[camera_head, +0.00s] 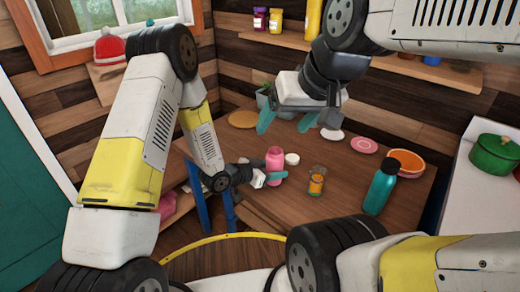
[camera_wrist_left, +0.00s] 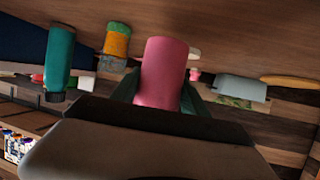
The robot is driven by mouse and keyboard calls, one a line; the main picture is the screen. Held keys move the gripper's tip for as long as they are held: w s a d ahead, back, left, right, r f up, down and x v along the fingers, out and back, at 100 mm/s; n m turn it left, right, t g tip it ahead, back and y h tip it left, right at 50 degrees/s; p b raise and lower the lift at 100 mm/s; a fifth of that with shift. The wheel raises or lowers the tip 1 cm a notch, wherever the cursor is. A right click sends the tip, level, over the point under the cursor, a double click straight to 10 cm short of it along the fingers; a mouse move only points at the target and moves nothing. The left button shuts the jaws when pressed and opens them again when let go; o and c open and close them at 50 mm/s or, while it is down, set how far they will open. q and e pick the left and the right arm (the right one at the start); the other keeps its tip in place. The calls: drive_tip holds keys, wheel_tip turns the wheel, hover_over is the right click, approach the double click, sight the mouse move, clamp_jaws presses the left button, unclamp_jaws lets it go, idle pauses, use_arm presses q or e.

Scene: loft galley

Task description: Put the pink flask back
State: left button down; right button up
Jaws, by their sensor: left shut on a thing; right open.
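The pink flask (camera_head: 275,160) stands upright at the near left part of the wooden table (camera_head: 340,210). My left gripper (camera_head: 274,177) is shut on it low on its body, and the flask also shows between the fingers in the left wrist view (camera_wrist_left: 162,75). I cannot tell whether its base touches the table. My right gripper (camera_head: 287,121) is open and empty, higher up over the back of the table, with its teal fingers apart and pointing down.
A small white round thing (camera_head: 292,158) is just right of the flask. An orange-and-green jar (camera_head: 317,181) and a tall teal bottle (camera_head: 380,187) stand farther right. An orange bowl (camera_head: 407,162) and pink plate (camera_head: 364,145) lie behind. The table's front middle is clear.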

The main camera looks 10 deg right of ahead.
use_arm(q)
drive_tip(key=w, duration=0.8)
drive_tip(key=w+f, duration=0.1)
drive_tip(key=w, duration=0.3)
drive_tip(key=shift+d, duration=0.35)
drive_tip(key=shift+w+f, duration=0.1)
drive_tip(key=shift+f, duration=1.65)
drive_tip(key=shift+f, duration=0.15)
drive_tip(key=c, duration=0.6)
unclamp_jaws()
